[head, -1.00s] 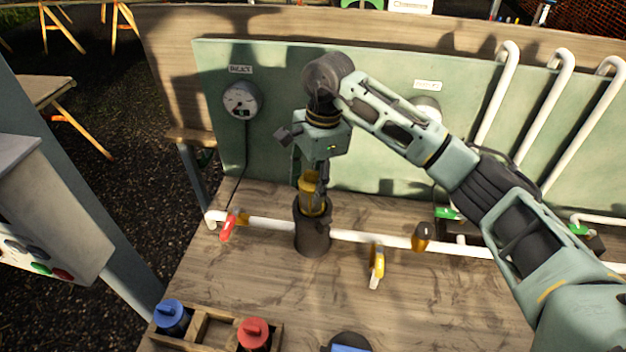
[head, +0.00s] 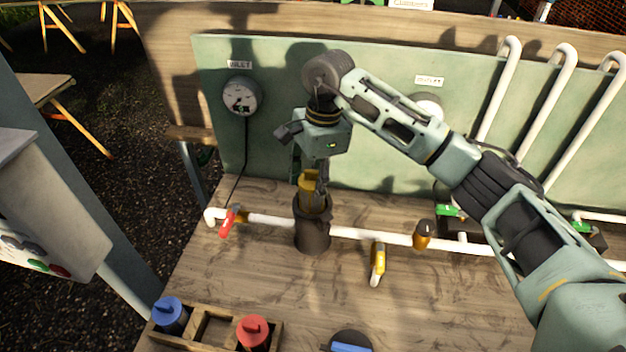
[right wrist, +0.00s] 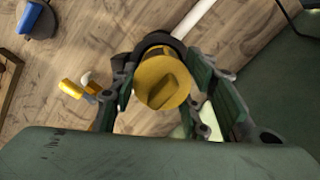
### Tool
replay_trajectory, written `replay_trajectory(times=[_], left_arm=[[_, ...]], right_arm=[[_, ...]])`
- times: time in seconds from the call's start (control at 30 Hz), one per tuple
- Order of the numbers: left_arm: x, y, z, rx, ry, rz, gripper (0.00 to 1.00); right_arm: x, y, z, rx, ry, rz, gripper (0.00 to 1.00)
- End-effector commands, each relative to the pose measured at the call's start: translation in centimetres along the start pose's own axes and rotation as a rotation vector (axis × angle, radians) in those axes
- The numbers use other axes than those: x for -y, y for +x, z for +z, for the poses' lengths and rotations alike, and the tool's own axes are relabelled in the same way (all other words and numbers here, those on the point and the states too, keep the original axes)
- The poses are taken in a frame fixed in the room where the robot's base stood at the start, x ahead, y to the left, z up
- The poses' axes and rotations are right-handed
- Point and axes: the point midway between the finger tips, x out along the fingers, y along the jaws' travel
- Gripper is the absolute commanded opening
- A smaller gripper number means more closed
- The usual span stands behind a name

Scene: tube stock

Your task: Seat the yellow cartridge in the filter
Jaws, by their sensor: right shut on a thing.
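The yellow cartridge (head: 309,186) stands roughly upright at the mouth of the dark filter housing (head: 312,236), its lower part hidden inside. My right gripper (head: 312,178) comes down from above and is shut on the cartridge's upper part. In the right wrist view the cartridge's round yellow top (right wrist: 162,80) with its raised grip bar sits between the two fingers, and the housing's dark rim (right wrist: 160,42) shows behind it. How deep the cartridge sits cannot be told exactly. My left gripper is in neither view.
A white pipe (head: 365,236) runs along the bench on both sides of the housing, with a red-handled valve (head: 228,222) left and a yellow-handled valve (head: 378,260) right. A wooden rack (head: 212,327) holds blue (head: 170,314) and red (head: 252,332) cartridges. Gauges hang on the green panel behind.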

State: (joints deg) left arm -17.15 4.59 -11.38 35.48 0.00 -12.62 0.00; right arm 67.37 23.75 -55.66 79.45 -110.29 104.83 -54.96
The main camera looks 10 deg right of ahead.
Motion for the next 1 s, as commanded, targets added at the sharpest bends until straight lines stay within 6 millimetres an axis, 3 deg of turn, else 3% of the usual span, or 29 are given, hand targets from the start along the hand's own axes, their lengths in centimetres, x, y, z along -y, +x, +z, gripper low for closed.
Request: replay_trajectory(times=[1.0], left_arm=[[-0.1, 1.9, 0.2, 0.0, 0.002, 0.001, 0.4]], right_arm=[[0.0, 2.1, -0.3, 0.0, 0.0, 0.0, 0.16]])
